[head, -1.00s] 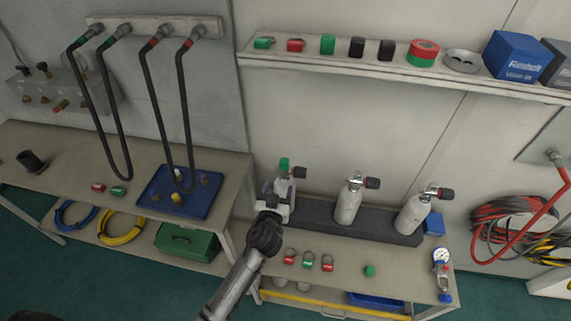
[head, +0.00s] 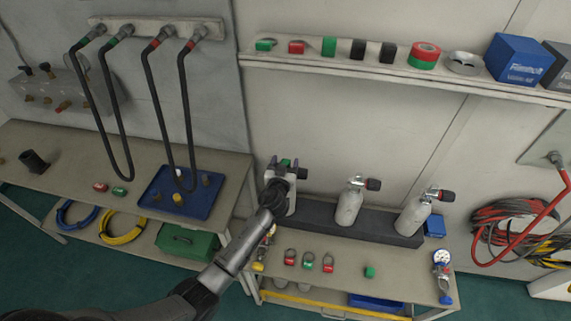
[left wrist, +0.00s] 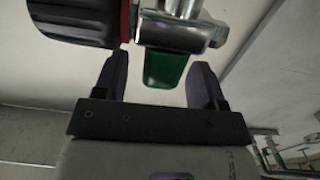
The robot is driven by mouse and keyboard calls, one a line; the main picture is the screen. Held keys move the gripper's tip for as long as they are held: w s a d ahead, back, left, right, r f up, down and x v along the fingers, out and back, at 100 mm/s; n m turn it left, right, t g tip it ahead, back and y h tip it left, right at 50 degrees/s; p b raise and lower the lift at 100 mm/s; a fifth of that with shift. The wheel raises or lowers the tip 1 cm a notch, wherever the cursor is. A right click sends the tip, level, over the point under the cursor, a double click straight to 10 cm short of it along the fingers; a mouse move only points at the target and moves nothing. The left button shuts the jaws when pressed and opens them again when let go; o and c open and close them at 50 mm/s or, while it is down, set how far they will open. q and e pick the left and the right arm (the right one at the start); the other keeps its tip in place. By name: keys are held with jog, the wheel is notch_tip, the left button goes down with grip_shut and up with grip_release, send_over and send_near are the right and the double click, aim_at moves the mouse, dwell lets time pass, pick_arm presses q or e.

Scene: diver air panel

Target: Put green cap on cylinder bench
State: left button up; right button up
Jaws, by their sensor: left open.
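A green cap-like piece (head: 286,162) is at the valve of the leftmost cylinder (head: 291,203), on the cylinder bench (head: 340,272). In the left wrist view the green piece (left wrist: 165,68) touches the metal valve (left wrist: 180,30) and lies between my fingers, with gaps on both sides. My left gripper (head: 283,165) is open around it and hides part of the valve and cylinder. A second small green piece (head: 369,272) stands on the bench front. My right gripper is not in view.
Two more cylinders (head: 348,206) (head: 411,215) stand to the right in the dark rack (head: 377,226). Ringed tags (head: 308,261) lie in front, and a gauge (head: 442,259) is at the right end. A shelf (head: 400,78) runs above.

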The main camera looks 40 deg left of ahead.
pick_arm(q)
jog(key=shift+w+a+f, duration=0.1)
jog(key=shift+w+a, duration=0.05)
jog(key=shift+w, duration=0.15)
jog(key=shift+c, duration=0.4)
jog(key=c, duration=1)
jog(key=shift+o, duration=0.2)
